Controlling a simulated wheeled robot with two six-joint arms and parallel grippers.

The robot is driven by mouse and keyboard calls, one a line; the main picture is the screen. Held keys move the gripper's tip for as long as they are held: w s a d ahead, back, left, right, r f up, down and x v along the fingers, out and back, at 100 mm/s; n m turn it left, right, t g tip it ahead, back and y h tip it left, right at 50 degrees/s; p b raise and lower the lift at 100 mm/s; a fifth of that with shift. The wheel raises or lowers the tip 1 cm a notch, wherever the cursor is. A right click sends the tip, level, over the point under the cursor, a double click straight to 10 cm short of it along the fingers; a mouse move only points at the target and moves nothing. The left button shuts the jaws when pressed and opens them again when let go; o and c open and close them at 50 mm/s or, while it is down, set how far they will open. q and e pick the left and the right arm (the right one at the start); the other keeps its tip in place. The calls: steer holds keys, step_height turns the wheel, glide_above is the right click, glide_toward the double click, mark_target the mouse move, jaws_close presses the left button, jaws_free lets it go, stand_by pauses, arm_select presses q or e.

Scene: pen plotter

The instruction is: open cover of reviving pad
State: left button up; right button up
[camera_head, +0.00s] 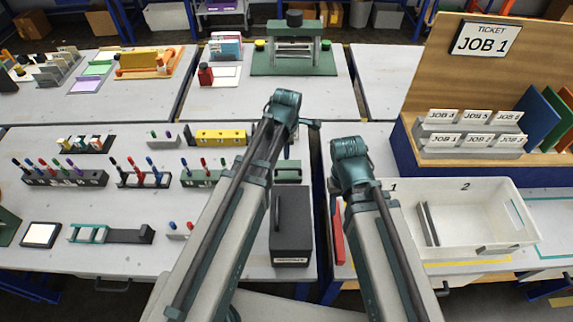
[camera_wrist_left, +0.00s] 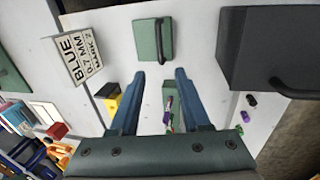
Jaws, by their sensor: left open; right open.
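A small green box with a shut lid and a dark handle, which I take for the reviving pad (camera_head: 288,172), lies on the left table just behind the dark grey box. In the left wrist view its green cover (camera_wrist_left: 147,40) is flat and closed, with the handle along its right side. My left gripper (camera_wrist_left: 160,73) is open and empty, its fingertips pointing toward the cover and apart from it. In the head view my left wrist is above and behind the pad, its fingers hidden. My right gripper (camera_head: 350,150) is to the pad's right; its fingers are hidden.
A dark grey box (camera_head: 291,222) with a handle is in front of the pad. Marker racks (camera_head: 205,178) and a yellow block (camera_head: 222,137) stand to the left. A "BLUE 0.7 MM" sign (camera_wrist_left: 80,58) is nearby. A white bin (camera_head: 490,215) stands at right.

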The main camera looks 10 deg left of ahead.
mark_target(287, 169)
arm_select(q)
steer(key=w+f+b, duration=0.1)
steer(key=f+b, duration=0.7)
steer(key=f, duration=0.1)
steer(key=w+f+b, duration=0.1)
steer(key=f+b, duration=0.3)
steer(key=b, duration=0.1)
steer(key=shift+w+a+f, duration=0.25)
steer(key=shift+w, duration=0.05)
arm_select(e)
step_height(287, 169, down, 14)
steer(key=shift+r, duration=0.25)
arm_select(q)
steer(key=shift+r, duration=0.1)
arm_select(e)
steer(key=shift+r, duration=0.1)
arm_select(q)
jaws_close()
